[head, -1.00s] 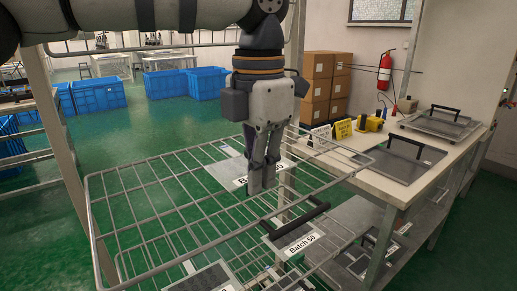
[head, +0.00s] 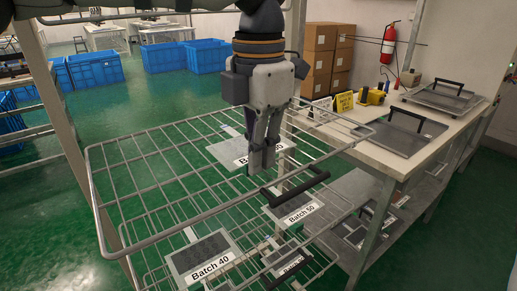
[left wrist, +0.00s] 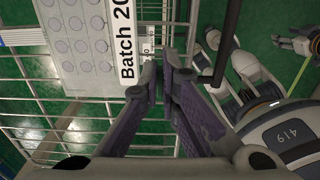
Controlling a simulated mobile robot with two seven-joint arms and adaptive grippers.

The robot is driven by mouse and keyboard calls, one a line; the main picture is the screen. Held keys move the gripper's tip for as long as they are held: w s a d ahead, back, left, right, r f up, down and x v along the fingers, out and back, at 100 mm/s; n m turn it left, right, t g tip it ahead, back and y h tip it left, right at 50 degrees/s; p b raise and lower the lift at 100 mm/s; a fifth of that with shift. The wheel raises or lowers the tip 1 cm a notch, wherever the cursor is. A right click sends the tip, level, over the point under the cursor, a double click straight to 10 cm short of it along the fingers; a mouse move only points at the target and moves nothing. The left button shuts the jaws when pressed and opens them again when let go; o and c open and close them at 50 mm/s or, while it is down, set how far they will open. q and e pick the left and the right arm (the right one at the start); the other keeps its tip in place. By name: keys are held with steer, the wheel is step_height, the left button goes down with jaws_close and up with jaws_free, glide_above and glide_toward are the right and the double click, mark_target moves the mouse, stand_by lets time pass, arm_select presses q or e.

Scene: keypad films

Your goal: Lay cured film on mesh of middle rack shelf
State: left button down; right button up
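A small gripper-like part (left wrist: 290,42) at the upper right of the wrist view seems to be my right gripper.
The Batch 50 (head: 293,208) and Batch 40 (head: 205,255) films show through the wires, with another sheet between them. A worktable (head: 375,158) with framed plates and yellow signs stands right of the rack. Blue crates (head: 95,69) stand behind on green floor.

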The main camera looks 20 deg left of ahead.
arm_select(q)
steer(key=shift+f, duration=0.15)
steer(key=c, duration=1.7)
jaws_free()
step_height(320, 180, up, 12)
steer(key=shift+r, duration=0.1)
